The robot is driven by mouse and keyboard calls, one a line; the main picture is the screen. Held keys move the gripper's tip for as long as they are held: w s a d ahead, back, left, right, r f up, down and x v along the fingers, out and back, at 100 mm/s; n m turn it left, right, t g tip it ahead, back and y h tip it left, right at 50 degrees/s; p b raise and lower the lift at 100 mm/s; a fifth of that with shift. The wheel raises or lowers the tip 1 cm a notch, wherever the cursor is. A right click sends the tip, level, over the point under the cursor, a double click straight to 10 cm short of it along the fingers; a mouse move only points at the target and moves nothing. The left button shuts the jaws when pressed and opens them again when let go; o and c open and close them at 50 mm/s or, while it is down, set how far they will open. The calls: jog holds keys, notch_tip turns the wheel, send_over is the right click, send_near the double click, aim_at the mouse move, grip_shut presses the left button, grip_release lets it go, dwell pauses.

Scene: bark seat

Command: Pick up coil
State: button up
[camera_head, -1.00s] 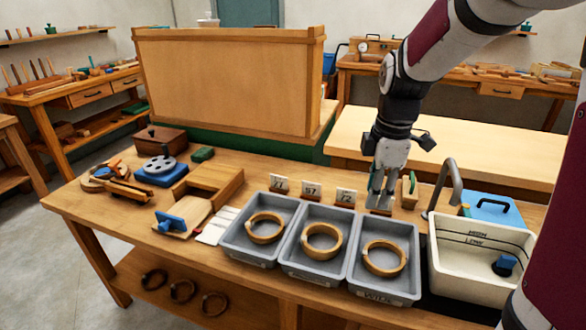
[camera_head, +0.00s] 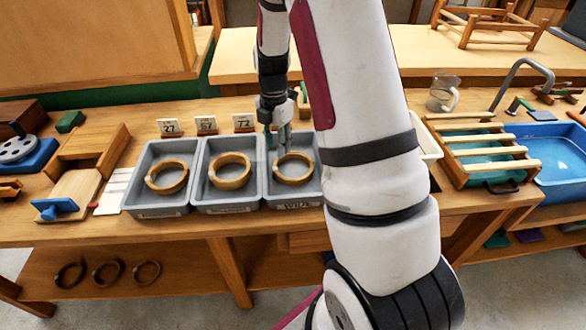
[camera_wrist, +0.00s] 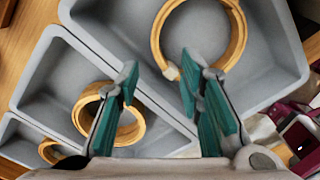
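Three tan ring-shaped coils lie flat, one in each grey tray: a left coil (camera_head: 167,191), a middle coil (camera_head: 230,186) and a right coil (camera_head: 294,183). My gripper (camera_head: 277,148) is low at the right tray, by the left part of the right coil. In the wrist view my gripper (camera_wrist: 160,72) is open, its teal fingers apart with nothing between the tips. A large coil (camera_wrist: 157,35) lies ahead of the fingers, the right fingertip overlapping its lower edge in the picture. A second coil (camera_wrist: 80,113) is partly behind the left finger. A third coil (camera_wrist: 47,150) shows at lower left.
The grey trays (camera_head: 134,180) stand side by side with raised walls. Number cards (camera_head: 205,125) stand behind them. My arm hides much of the white basin (camera_head: 428,148) at right. A slatted rack (camera_head: 480,155) and blue tub (camera_head: 560,160) are farther right. More rings (camera_head: 107,282) lie on the lower shelf.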

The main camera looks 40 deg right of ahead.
jog(key=f, duration=0.3)
jog(key=d+f, duration=0.1)
jog(key=shift+w+d+f, duration=0.1)
jog(key=shift+w+f, duration=0.15)
jog(key=shift+w, duration=0.05)
jog(key=shift+f, duration=0.65)
jog(key=shift+c, duration=0.5)
grip_shut()
